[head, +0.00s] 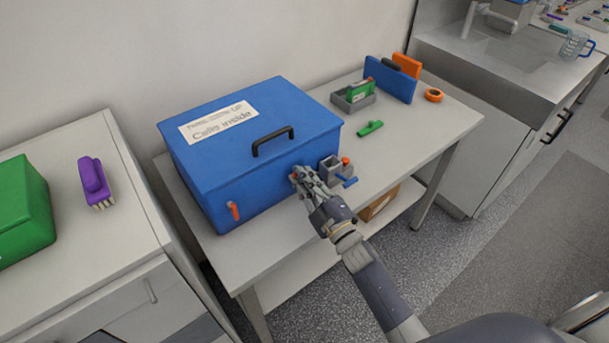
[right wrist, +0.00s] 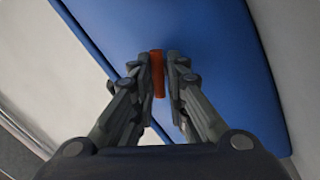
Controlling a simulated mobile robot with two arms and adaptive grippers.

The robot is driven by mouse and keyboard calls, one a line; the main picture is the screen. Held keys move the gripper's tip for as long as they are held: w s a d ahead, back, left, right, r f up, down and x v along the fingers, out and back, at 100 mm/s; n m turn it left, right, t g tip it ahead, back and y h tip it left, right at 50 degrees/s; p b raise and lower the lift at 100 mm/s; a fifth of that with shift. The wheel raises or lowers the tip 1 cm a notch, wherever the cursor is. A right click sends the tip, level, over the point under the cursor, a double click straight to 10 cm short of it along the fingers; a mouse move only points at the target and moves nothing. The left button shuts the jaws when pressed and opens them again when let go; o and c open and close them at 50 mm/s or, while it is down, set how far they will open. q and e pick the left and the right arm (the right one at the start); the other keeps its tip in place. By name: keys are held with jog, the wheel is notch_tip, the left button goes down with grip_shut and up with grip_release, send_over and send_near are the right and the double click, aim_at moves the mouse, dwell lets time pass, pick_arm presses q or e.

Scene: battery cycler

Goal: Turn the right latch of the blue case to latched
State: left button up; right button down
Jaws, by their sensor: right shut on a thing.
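The blue case (head: 262,163) stands on the light table with its lid down; a black handle and a white label are on its top. An orange latch (head: 234,211) shows upright near the left end of its front face. My right gripper (head: 297,175) is at the right part of the front face. In the right wrist view the right latch (right wrist: 157,72), an orange bar, stands between the fingertips of my right gripper (right wrist: 158,78), which are shut on it. In the head view the fingers mostly hide this latch. My left gripper is not in view.
A small grey holder (head: 329,168) with blue and orange items stands just right of my right gripper. A green item (head: 369,128) and a grey tray (head: 354,103) lie farther back. A purple brush (head: 93,178) and a green box (head: 22,210) are on the left counter.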

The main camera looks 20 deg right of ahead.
jog(key=m+p, duration=0.2)
jog(key=m, duration=0.1)
jog(key=r+m+h+p, duration=0.1)
jog(key=m, duration=0.3)
jog(key=shift+r+p, duration=0.1)
jog(key=shift+p, duration=0.3)
jog(key=m+g+p, duration=0.1)
jog(key=m+p, duration=0.1)
jog(key=m, duration=0.1)
jog(key=shift+w+m+h, duration=0.1)
jog(key=shift+m+h, duration=0.3)
jog(key=shift+d+m+p, duration=0.1)
jog(key=shift+m+p, duration=0.4)
jog(key=shift+m, duration=0.6)
jog(key=c, duration=1.7)
grip_release()
jog(key=shift+o, duration=0.2)
jog(key=shift+d+f+g, duration=0.1)
jog(key=shift+f+g, duration=0.1)
jog(key=shift+g, duration=0.1)
